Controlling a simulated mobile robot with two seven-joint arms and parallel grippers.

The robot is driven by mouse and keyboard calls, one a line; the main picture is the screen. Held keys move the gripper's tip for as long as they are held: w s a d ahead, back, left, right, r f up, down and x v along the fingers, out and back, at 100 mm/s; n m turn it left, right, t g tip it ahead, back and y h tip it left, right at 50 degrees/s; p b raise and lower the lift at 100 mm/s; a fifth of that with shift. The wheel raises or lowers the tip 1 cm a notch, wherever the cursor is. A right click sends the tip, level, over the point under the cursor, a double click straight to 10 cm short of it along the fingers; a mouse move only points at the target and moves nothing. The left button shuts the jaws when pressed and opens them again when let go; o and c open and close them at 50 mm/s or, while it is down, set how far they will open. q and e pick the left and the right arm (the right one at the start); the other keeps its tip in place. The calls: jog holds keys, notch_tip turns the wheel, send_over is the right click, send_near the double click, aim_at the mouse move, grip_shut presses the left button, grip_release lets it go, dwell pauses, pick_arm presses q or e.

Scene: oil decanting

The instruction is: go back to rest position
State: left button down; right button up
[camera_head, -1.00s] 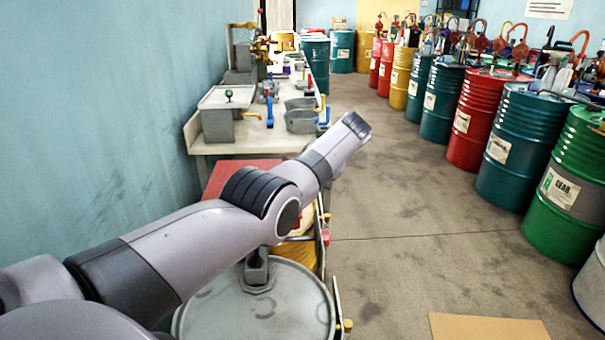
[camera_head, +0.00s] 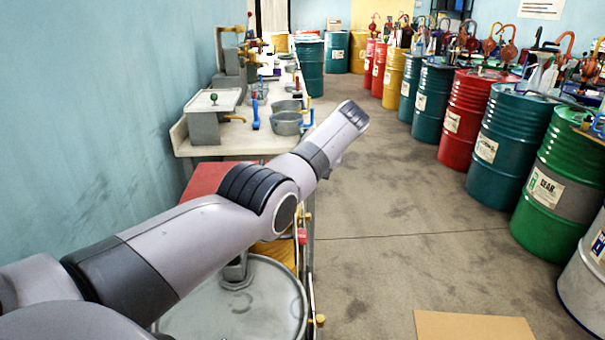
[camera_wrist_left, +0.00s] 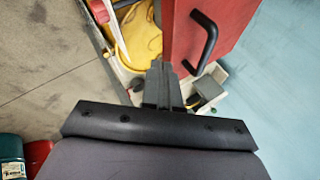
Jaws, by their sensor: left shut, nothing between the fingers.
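My left arm (camera_head: 190,237) reaches in from the lower left of the head view, bent in the middle, and its far end stands over the aisle side of the bench. My left gripper (camera_wrist_left: 160,72) shows in the left wrist view with its dark fingers together and nothing between them. Beyond its tips are a red box (camera_wrist_left: 192,30) with a black handle and a yellow thing (camera_wrist_left: 141,38). I cannot tell whether the gripper touches them. In the head view the gripper cannot be made out. My right gripper is in neither view.
A grey drum (camera_head: 240,310) stands below my arm. A workbench (camera_head: 225,146) runs along the blue wall (camera_head: 100,110) at left. Drums, including a green one (camera_head: 560,190), line the right side. A cardboard sheet (camera_head: 475,326) lies on the floor. The aisle between is open.

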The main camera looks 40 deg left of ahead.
pick_arm(q)
jog(key=s+d+f+m+t+h, duration=0.1)
jog(key=s+d+f, duration=0.2)
jog(key=f, duration=0.4)
jog(key=s+d+f+m+h, duration=0.1)
jog(key=s+d+f, duration=0.2)
jog(key=s+f, duration=0.3)
jog(key=s+d+f+m+t, duration=0.1)
jog(key=s+d+f, duration=0.2)
jog(key=f, duration=0.6)
jog(key=shift+s+d+t+h, duration=0.15)
jog(key=shift+s+t+h, duration=0.2)
jog(key=shift+s, duration=0.7)
jog(key=s+d+r+m+h, duration=0.15)
jog(key=s+d, duration=0.25)
jog(key=s, duration=0.4)
jog(key=s+d+m+t+h, duration=0.1)
jog(key=s+d+h, duration=0.15)
jog(key=s, duration=0.55)
jog(key=s+d+r+m+h, duration=0.1)
jog(key=s+d, duration=0.4)
jog(key=s, duration=0.4)
jog(key=w+d+f+t+h, duration=0.2)
jog(key=w+f+t, duration=0.4)
jog(key=f+t, duration=0.1)
jog(key=shift+w+d+f, duration=0.25)
jog(key=shift+d+f, duration=0.05)
jog(key=shift+f, duration=0.55)
